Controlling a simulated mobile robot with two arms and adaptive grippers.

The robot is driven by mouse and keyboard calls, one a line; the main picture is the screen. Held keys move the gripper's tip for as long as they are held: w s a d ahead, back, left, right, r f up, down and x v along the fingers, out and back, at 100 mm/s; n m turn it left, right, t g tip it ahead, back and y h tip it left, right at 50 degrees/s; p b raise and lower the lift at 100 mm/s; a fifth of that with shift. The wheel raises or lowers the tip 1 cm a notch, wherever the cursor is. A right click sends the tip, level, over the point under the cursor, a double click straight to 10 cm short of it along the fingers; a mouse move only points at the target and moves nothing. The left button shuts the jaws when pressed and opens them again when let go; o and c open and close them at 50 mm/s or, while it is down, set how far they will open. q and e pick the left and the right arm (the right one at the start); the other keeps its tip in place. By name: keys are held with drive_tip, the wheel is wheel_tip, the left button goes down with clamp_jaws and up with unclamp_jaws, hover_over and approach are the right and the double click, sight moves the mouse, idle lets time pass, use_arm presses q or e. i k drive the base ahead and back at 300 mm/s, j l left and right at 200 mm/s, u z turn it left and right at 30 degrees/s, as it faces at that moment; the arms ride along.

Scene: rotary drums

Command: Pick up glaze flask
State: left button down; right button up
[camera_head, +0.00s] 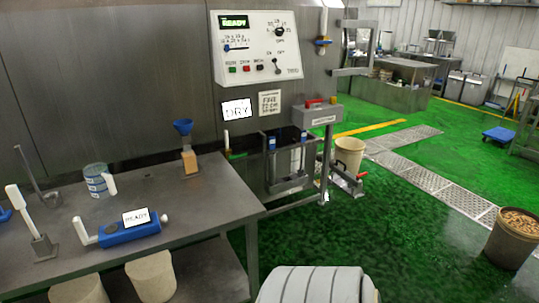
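No thing in view is clearly labelled as the glaze flask, and I cannot tell which it is. Slim upright containers with blue tops (296,158) stand in a metal rack below the control panel. A clear jug with blue markings and a white handle (95,181) stands upright at the back of the steel table. A blue funnel (183,127) sits above a tan block near the table's back right. Neither of my grippers shows in the head view.
The steel table (216,186) fills the left; a blue tool with a READY label (130,230) lies on it. A control panel (258,47) is above the rack. A beige bucket (348,155) stands right of the rack. Green floor is open at right, with a filled bucket (511,240).

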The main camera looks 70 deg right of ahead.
sight(189, 157)
drive_tip(key=z, duration=1.8)
drive_tip(key=i+l+u, duration=0.15)
drive_tip(key=u, duration=0.35)
drive_tip(key=i+l+u, duration=0.15)
drive_tip(key=u, duration=0.35)
drive_tip(key=l+u, duration=0.45)
drive_tip(key=i+j, duration=0.05)
drive_tip(key=j, duration=0.05)
